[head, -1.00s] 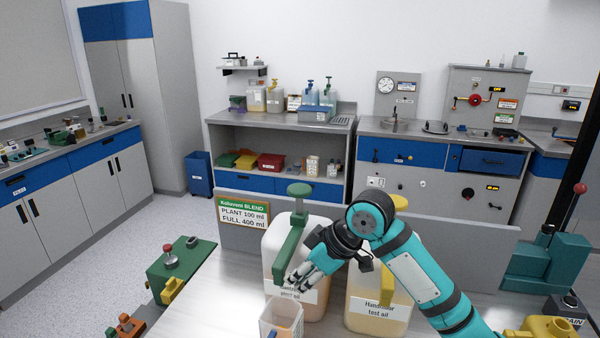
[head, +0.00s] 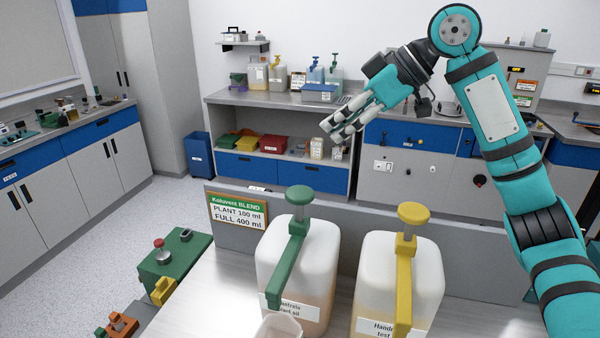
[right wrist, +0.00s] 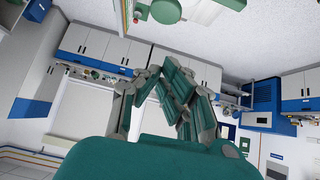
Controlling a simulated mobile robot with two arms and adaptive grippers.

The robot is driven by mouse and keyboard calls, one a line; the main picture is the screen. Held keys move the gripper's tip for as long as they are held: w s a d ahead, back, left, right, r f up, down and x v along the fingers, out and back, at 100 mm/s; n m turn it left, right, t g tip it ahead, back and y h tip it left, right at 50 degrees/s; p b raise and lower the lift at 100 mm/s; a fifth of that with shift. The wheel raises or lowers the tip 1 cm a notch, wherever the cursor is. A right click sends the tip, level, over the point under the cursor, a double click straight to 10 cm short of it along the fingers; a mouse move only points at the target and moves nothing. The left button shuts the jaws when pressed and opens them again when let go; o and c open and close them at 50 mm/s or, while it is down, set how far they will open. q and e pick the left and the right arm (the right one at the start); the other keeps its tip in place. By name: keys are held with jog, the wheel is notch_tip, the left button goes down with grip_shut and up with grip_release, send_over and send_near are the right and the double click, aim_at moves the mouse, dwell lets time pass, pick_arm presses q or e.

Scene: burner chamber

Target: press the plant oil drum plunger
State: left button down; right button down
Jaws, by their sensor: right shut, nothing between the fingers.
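The plant oil drum (head: 283,259) is a pale, translucent jug with a white label at the bench front. Its green plunger (head: 299,195) stands upright on top, with a green spout arm running down the front. My right gripper (head: 340,126) is shut and empty, above and a little right of the plunger, clear of it. Its fingers also show in the right wrist view (right wrist: 172,95). Green shapes sit at that view's top edge; I cannot tell what they are. A pale cup (head: 279,328) under the green spout is partly cut off. My left gripper is not in view.
A similar drum (head: 372,262) with a yellow plunger (head: 412,212) stands close on the right. A low grey panel (head: 345,228) rises behind the drums, bearing a blend sign (head: 238,211). A green block (head: 174,262) with a red knob lies at left.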

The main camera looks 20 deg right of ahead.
notch_tip(320, 180, down, 3)
jog(key=w+p, duration=0.1)
jog(key=w, duration=0.2)
jog(key=p, duration=0.3)
send_over(310, 193)
jog(key=a, duration=0.2)
jog(key=f, duration=0.2)
jog(key=w+f, duration=0.1)
jog(key=f, duration=0.1)
jog(key=shift+f, duration=0.25)
notch_tip(310, 193, down, 3)
jog(key=shift+w+d+r, duration=0.1)
jog(key=shift+w+d, duration=0.05)
jog(key=shift+d+f+p, duration=0.15)
jog(key=shift+f+p, duration=0.15)
jog(key=shift+f, duration=0.4)
notch_tip(310, 193, down, 6)
jog(key=shift+r+b, duration=0.1)
jog(key=shift+b, duration=0.35)
